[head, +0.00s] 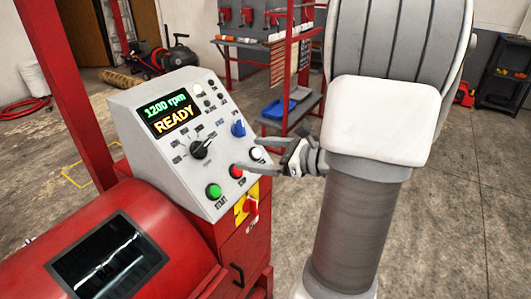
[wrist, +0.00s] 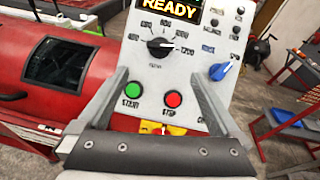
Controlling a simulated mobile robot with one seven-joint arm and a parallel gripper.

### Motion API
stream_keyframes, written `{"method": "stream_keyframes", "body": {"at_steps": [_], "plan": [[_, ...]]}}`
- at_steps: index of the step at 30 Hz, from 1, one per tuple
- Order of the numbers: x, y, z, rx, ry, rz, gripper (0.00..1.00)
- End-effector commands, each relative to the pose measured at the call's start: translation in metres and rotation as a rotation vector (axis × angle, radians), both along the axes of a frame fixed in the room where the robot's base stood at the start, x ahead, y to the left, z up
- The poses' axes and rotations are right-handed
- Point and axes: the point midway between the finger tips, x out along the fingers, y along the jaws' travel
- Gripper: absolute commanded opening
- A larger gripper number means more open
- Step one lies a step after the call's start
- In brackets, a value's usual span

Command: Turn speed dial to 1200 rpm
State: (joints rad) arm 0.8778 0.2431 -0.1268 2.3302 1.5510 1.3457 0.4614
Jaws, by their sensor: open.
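The speed dial (head: 201,149) is a black knob on the sloped grey control panel (head: 150,120). In the wrist view the dial (wrist: 160,47) has its white pointer mark turned to the right, towards the 1200 label. The display (head: 169,111) reads "1200 rpm" and "READY"; its lower line also shows in the wrist view (wrist: 170,8). My gripper (head: 247,153) is open and empty, apart from the dial, off the panel's right side in the head view. In the wrist view its fingers (wrist: 158,75) spread below the dial, with nothing between them.
The panel also carries a green start button (head: 214,190), a red stop button (head: 236,170), a blue knob (head: 238,129) and a red-and-yellow switch (head: 250,206). A red drum machine (head: 110,225) adjoins on the left. A red rack (head: 290,60) stands behind.

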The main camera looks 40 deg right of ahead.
Motion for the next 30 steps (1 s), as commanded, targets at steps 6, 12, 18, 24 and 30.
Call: {"method": "stream_keyframes", "body": {"at_steps": [6,12,18,24,30], "plan": [[-0.02,-0.01,0.005,0.0,0.0,0.0,1.0],[-0.022,-0.011,0.006,0.001,0.0,0.001,1.0],[-0.022,-0.011,0.006,0.0,0.0,0.001,1.0],[-0.022,-0.011,0.006,0.0,0.0,0.001,1.0],[-0.004,0.006,0.014,-0.08,-0.008,0.066,1.0]]}}
